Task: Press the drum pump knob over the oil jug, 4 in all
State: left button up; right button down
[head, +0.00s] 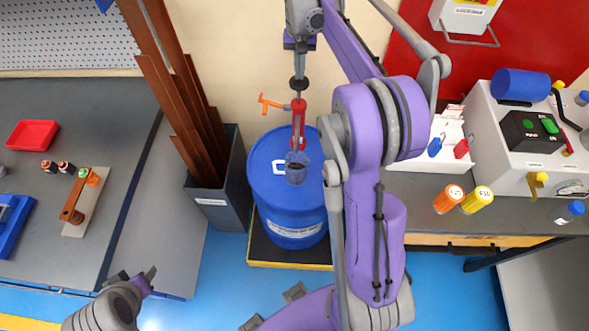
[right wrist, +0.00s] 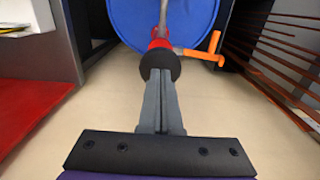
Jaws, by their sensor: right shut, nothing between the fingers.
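The drum pump is a red body (head: 299,118) with an orange spout (head: 268,103) pointing left, above a blue drum (head: 291,222). Its black knob (head: 299,84) is on top. My right gripper (head: 299,71) is shut and empty, pointing down just over the knob. In the right wrist view the shut fingertips (right wrist: 161,78) meet the black knob (right wrist: 160,60) in the picture; I cannot tell whether they press it. A dark, bluish see-through vessel, likely the oil jug (head: 297,172), shows below the pump against the drum. My left gripper (head: 135,274) is open and empty at lower left.
Brown bars (head: 170,95) lean in a grey bin (head: 232,180) left of the drum. A dark bench (head: 85,125) with a red tray (head: 32,134) stands at left. A bench with a white machine (head: 490,130) and orange and yellow bottles (head: 449,199) is at right.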

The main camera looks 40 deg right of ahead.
aim_at(299, 86)
pick_arm(q)
jog(key=shift+s+f+b, duration=0.35)
jog(key=shift+f+b, duration=0.2)
jog(key=shift+f, duration=0.25)
jog(key=shift+s+f+b, duration=0.3)
jog(key=shift+f+b, duration=0.25)
jog(key=shift+f, duration=0.25)
pick_arm(e)
jog(key=shift+f, duration=2.6)
pick_arm(q)
jog(key=shift+f, duration=0.2)
pick_arm(e)
jog(key=shift+f, duration=0.3)
jog(key=shift+r, duration=0.1)
pick_arm(q)
jog(key=shift+w+r+p, duration=0.35)
jog(key=shift+r+p, duration=0.2)
jog(key=shift+r, duration=0.3)
jog(key=shift+w+r+p, duration=0.3)
jog(key=shift+r+p, duration=0.2)
jog(key=shift+r, duration=0.3)
jog(key=shift+w+r+p, duration=0.35)
jog(key=shift+r+p, duration=0.2)
jog(key=shift+r, duration=0.3)
pick_arm(e)
jog(key=shift+r, duration=3.5)
pick_arm(q)
jog(key=shift+s, duration=0.1)
pick_arm(e)
jog(key=shift+r, duration=0.1)
